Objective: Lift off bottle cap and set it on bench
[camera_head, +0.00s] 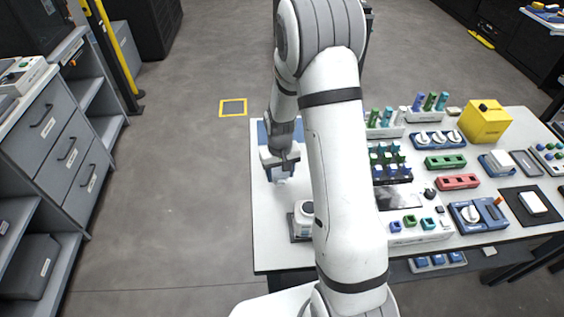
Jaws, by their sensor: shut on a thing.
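My gripper (283,176) is at the left part of the white bench (265,230), pointing down, shut on a small pale thing that looks like the bottle cap. The cap is mostly hidden by the fingers, and I cannot tell whether it touches the bench top. A short white bottle (303,226) stands upright on a dark square base near the front left of the bench. It is in front of and slightly right of my gripper, apart from it. My arm hides part of the bench just right of the bottle.
A blue mat (262,133) lies behind my gripper. Right of my arm are racks of coloured tubes, a yellow box (487,123), green (445,162) and red (458,182) blocks and a blue device (478,215). Bare bench lies left of the bottle.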

